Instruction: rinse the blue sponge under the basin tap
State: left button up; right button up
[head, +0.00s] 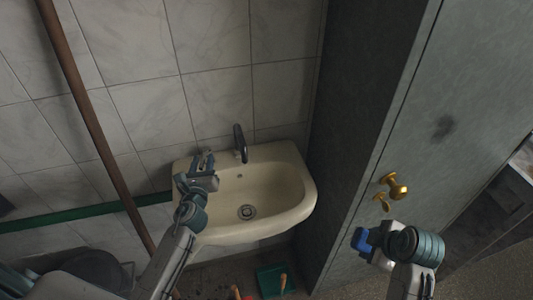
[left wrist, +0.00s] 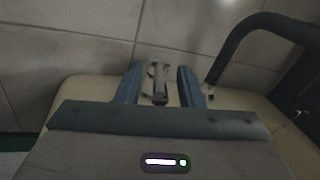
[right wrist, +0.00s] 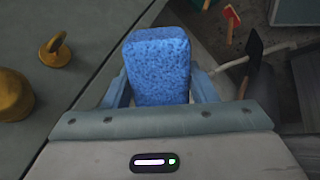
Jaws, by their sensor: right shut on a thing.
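The blue sponge (right wrist: 157,66) is held between the fingers of my right gripper (right wrist: 160,88); in the head view it shows small (head: 360,240) in front of the cabinet, right of the basin and away from it. The cream basin (head: 297,206) is on the tiled wall, with a dark tap (head: 240,143) at its back edge. No water shows. My left gripper (head: 203,162) is open over the basin's left back corner. In the left wrist view its fingers (left wrist: 159,78) stand either side of a small grey metal piece (left wrist: 159,90), with gaps. The dark curved spout (left wrist: 262,27) is to the right.
A tall grey cabinet (head: 400,130) with brass knobs (head: 394,186) stands right of the basin. A brown pole (head: 92,115) slants on the left, near a green strip (head: 90,214). A green tray (head: 276,280) and red-headed tools (right wrist: 231,22) are low down.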

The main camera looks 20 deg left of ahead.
pick_arm(q)
jog(key=shift+w, duration=0.15)
jog(key=shift+c, duration=0.8)
grip_shut()
jog(key=shift+f, duration=0.1)
pick_arm(e)
jog(key=shift+f+b, duration=0.45)
jog(key=shift+b, duration=0.05)
pick_arm(q)
jog(key=shift+w+d+n+g+y+b, duration=0.15)
jog(key=shift+d+n+g+y, duration=0.15)
jog(key=shift+n+y, duration=0.4)
jog(key=shift+w+d+n+g+y+b, duration=0.1)
jog(key=shift+d+n+g+y+b, duration=0.25)
jog(key=shift+y, duration=0.55)
jog(key=shift+w+d+n+g+y, duration=0.15)
jog(key=shift+n+g+y, duration=0.3)
jog(key=shift+n+y, duration=0.3)
pick_arm(e)
jog(key=shift+f, duration=0.55)
jog(key=shift+r, duration=0.1)
